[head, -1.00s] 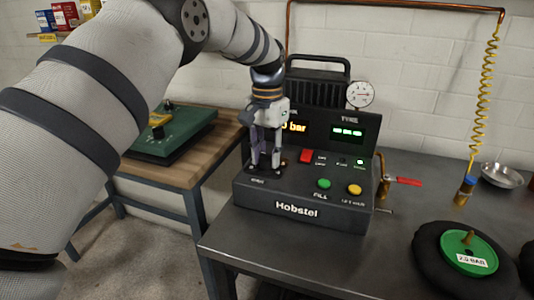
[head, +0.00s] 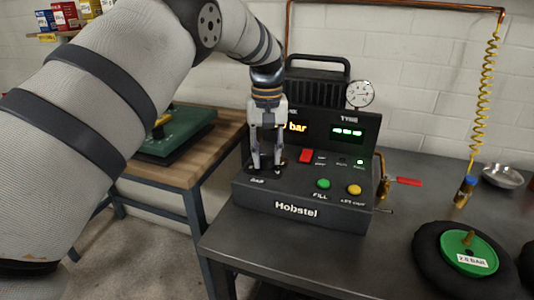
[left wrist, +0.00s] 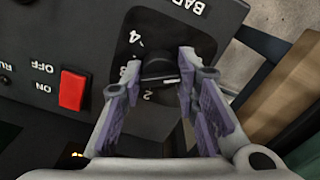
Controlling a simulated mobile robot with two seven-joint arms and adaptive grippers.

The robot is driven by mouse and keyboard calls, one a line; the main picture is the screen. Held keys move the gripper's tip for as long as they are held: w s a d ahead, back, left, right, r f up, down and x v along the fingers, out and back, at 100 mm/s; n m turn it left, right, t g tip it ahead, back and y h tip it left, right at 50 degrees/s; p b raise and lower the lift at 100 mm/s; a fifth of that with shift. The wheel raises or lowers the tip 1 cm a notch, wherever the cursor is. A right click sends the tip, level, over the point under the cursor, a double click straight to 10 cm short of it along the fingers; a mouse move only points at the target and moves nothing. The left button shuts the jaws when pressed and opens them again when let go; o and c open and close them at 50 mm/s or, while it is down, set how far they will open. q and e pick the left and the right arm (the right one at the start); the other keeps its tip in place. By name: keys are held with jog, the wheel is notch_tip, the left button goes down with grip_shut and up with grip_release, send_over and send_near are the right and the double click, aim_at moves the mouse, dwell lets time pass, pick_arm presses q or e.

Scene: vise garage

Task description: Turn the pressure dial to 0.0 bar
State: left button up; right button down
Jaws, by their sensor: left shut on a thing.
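The black pressure dial (left wrist: 160,77) sits on the top panel of the Hobstel machine (head: 310,190), with white numbers around it. My left gripper (head: 266,170) points down at the panel's left part, its fingers on either side of the dial. In the left wrist view the left gripper (left wrist: 158,84) is shut on the dial's knob. The fingers partly hide the scale; a 4 and a 2 show. My right gripper is not in view.
A red switch (head: 306,156), a green button (head: 323,184) and a yellow button (head: 354,189) lie right of the dial. A round gauge (head: 360,94) stands behind. A tyre with a green hub (head: 468,255) lies at right.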

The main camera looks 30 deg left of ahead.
aim_at(267, 154)
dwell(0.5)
pick_arm(q)
jog(key=o, duration=1.2)
jog(key=shift+c, duration=0.2)
notch_tip(267, 154, up, 12)
